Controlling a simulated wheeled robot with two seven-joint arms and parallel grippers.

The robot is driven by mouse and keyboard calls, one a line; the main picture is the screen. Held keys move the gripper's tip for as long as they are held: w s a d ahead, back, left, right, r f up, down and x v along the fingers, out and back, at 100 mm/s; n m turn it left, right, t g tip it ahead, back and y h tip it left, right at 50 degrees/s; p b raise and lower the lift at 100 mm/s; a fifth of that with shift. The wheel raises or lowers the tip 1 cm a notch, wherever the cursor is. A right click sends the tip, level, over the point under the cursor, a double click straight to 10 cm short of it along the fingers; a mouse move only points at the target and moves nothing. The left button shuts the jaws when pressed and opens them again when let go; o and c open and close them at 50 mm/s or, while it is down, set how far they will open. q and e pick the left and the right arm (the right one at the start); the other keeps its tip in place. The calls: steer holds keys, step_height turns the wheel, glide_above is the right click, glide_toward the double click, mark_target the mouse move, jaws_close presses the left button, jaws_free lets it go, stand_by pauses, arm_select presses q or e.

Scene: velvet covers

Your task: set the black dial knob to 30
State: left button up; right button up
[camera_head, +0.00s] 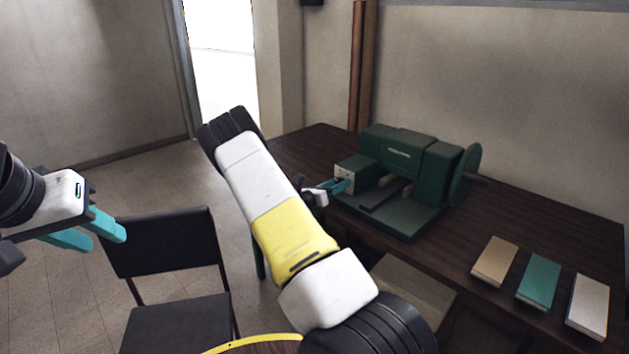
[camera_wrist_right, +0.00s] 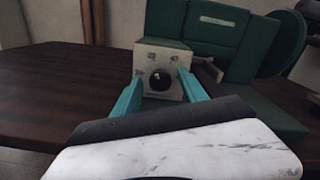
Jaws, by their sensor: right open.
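The black dial knob (camera_wrist_right: 161,80) is a small round knob on a pale square plate (camera_wrist_right: 151,56) with small dark marks, on the green machine (camera_head: 402,153). My right gripper (camera_wrist_right: 160,88) is open, with its teal fingers to the left and right of the knob in the right wrist view. I cannot tell whether they touch it. In the head view my right gripper (camera_head: 335,187) is small, in front of the plate, and the knob cannot be made out. The dial's numbers are too small to read. My left gripper (camera_head: 95,234) is open and empty, far left of the machine.
The green machine stands on a dark wooden table (camera_head: 311,146). A tan block (camera_head: 496,261), a teal block (camera_head: 539,283) and a white block (camera_head: 588,305) lie at the table's right. A black chair (camera_head: 170,245) stands left of the table, below my left gripper.

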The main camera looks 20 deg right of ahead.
steer(key=v, duration=0.8)
steer(key=shift+d, duration=0.1)
steer(key=s+r+m+g+y, duration=0.3)
steer(key=s+r+m+g, duration=0.1)
steer(key=s+m, duration=0.3)
steer(key=s+r+m+g+y, duration=0.4)
steer(key=s+m, duration=0.3)
steer(key=s, duration=0.1)
steer(key=s+a+r+m+t+y, duration=0.3)
steer(key=s+a+r+m+y, duration=0.3)
steer(key=a, duration=0.4)
steer(key=s+a+r+m+t+y, duration=0.4)
steer(key=s+a+r+m+y, duration=0.1)
steer(key=s+a+r, duration=0.4)
steer(key=shift+s+a+r+m+y, duration=0.25)
steer(key=shift+s+a+m+y, duration=0.25)
steer(key=shift+s, duration=0.7)
